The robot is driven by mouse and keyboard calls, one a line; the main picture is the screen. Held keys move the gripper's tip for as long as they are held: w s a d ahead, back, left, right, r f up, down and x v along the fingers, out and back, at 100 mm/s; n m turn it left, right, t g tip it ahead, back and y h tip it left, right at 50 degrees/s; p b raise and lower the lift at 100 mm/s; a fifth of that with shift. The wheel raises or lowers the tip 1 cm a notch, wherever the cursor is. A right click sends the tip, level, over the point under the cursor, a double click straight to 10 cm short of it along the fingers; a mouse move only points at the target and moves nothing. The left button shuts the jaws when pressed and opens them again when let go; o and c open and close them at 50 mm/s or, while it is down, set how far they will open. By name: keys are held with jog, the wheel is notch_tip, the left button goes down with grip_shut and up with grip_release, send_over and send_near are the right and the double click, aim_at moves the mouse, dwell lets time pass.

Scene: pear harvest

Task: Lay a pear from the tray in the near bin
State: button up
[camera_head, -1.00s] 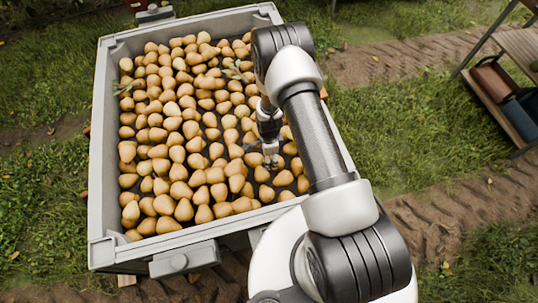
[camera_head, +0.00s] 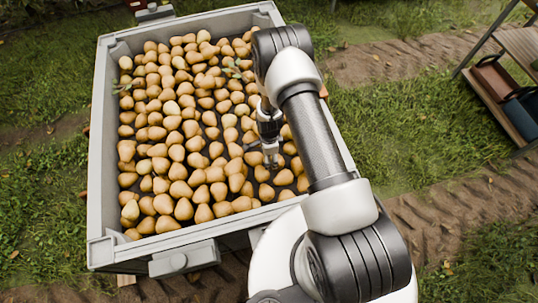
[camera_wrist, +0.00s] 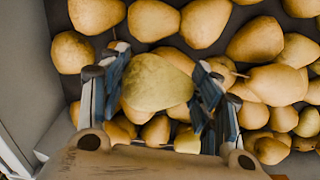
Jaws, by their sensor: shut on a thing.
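The near bin (camera_head: 103,160) is a large grey crate filled with brownish-yellow pears (camera_head: 180,190). In the wrist view my gripper (camera_wrist: 156,88) is shut on a greenish-yellow pear (camera_wrist: 157,80), with one finger on each side. Other pears (camera_wrist: 255,40) lie around and below it. I cannot tell whether the held pear touches them. In the head view the held pear is too small to make out. I cannot clearly identify the tray.
The bin's grey wall (camera_wrist: 25,70) stands close on the left in the wrist view. Dark bare floor shows between some pears near my gripper. A wooden rack (camera_head: 490,100) with a brown and a blue container stands on the grass at the right.

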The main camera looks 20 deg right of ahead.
jog(key=shift+f, duration=1.2)
dwell(0.4)
jog(key=o, duration=1.2)
jog(key=shift+r, duration=0.1)
notch_tip(320, 180, up, 12)
jog(key=shift+f, duration=0.1)
